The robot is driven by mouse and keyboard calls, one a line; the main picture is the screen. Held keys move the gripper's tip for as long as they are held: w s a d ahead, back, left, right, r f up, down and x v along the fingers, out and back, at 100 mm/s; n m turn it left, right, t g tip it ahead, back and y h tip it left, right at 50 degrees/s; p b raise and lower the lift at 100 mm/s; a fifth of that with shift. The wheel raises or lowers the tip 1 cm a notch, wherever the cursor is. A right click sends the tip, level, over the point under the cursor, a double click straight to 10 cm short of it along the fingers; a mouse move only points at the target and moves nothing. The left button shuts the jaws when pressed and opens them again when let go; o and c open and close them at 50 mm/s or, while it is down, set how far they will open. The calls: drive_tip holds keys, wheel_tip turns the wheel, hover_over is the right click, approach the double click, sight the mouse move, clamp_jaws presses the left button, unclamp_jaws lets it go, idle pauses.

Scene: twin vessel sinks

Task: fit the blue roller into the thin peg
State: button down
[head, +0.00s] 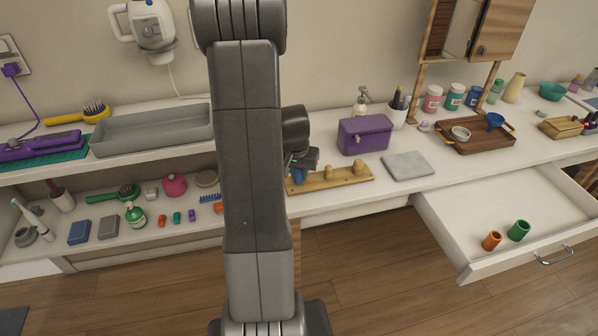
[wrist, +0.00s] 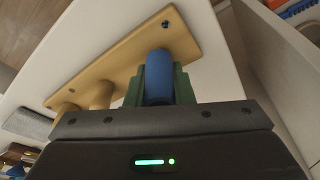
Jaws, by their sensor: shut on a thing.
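A blue roller (wrist: 158,77) is held between the green fingers of my gripper (wrist: 159,88). In the head view a bit of the blue roller (head: 298,174) shows below my gripper (head: 302,162), at the left end of a wooden peg board (head: 340,180). In the wrist view the roller overlaps the board (wrist: 132,60). Two bare wooden pegs (wrist: 97,93) (wrist: 65,108) stand on the board's other half. No thin peg shows at the roller; that spot is covered. I cannot tell whether the roller is around a peg or above it.
A purple box (head: 365,134) stands behind the board, and a grey slab (head: 408,165) lies to its right. An open drawer (head: 470,215) holds an orange roller (head: 491,240) and a green roller (head: 519,231). A grey tray (head: 150,130) is at left. My arm hides the middle.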

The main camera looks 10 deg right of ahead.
drive_tip(key=shift+f+b, duration=0.35)
drive_tip(key=shift+f, duration=0.2)
drive_tip(key=c, duration=1.2)
unclamp_jaws()
drive_tip(key=shift+o, duration=0.2)
drive_tip(key=shift+r, duration=0.1)
drive_tip(key=v, duration=1.3)
drive_tip(key=shift+s+r+p, duration=0.15)
drive_tip(key=shift+r+p, duration=0.2)
drive_tip(key=shift+f, duration=0.15)
drive_tip(key=x, duration=1.3)
drive_tip(key=shift+f, duration=0.2)
drive_tip(key=shift+r, duration=0.2)
